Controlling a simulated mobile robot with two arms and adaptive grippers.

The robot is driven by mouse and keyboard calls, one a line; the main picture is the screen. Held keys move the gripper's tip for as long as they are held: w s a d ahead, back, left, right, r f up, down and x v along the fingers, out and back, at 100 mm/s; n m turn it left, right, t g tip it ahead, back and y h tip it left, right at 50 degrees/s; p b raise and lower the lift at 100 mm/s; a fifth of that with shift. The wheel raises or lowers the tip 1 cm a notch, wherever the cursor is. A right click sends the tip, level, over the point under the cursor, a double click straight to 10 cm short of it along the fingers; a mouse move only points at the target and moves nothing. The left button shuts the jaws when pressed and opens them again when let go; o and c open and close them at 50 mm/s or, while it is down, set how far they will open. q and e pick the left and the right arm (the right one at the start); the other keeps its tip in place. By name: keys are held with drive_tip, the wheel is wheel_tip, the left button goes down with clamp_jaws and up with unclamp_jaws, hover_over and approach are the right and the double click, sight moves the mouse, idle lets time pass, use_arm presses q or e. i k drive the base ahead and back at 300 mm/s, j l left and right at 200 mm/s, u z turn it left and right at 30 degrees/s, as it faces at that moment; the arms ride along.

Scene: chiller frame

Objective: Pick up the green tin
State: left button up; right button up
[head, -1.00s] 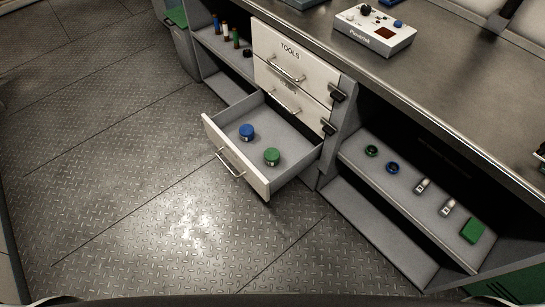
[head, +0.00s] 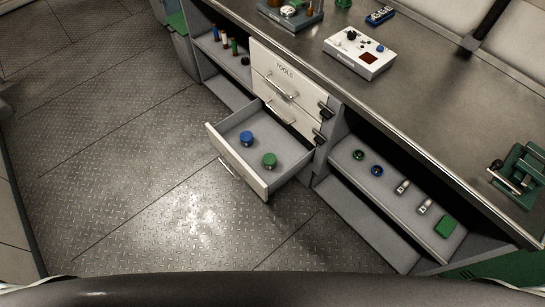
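The green tin (head: 270,160) stands upright in the open bottom drawer (head: 237,163) of the white drawer unit. A blue tin (head: 247,138) stands behind and to the left of it in the same drawer, apart from it. Neither of my grippers shows in the head view.
A closed drawer marked TOOLS (head: 285,72) and another closed drawer sit above the open one. The workbench (head: 420,100) carries a white control box (head: 358,53) and a green device (head: 520,175). Open shelves (head: 390,185) at the right hold small items. The metal floor (head: 130,170) left of the drawer is clear.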

sight(269, 159)
drive_tip(key=z, duration=0.4)
drive_tip(key=j+z, duration=0.1)
drive_tip(key=z, duration=0.3)
drive_tip(key=j+z, duration=0.1)
drive_tip(key=z, duration=0.3)
drive_tip(key=j+z, duration=0.1)
drive_tip(key=z, duration=0.35)
drive_tip(key=k+j+z, duration=0.1)
drive_tip(key=j+z, duration=0.2)
drive_tip(key=j, duration=0.2)
drive_tip(key=k+j+z, duration=0.15)
drive_tip(key=j+z, duration=0.2)
drive_tip(key=k+j+z, duration=0.3)
drive_tip(key=j, duration=0.25)
drive_tip(key=k+j+z, duration=0.1)
drive_tip(key=j+z, duration=0.25)
drive_tip(key=k+j+z, duration=0.3)
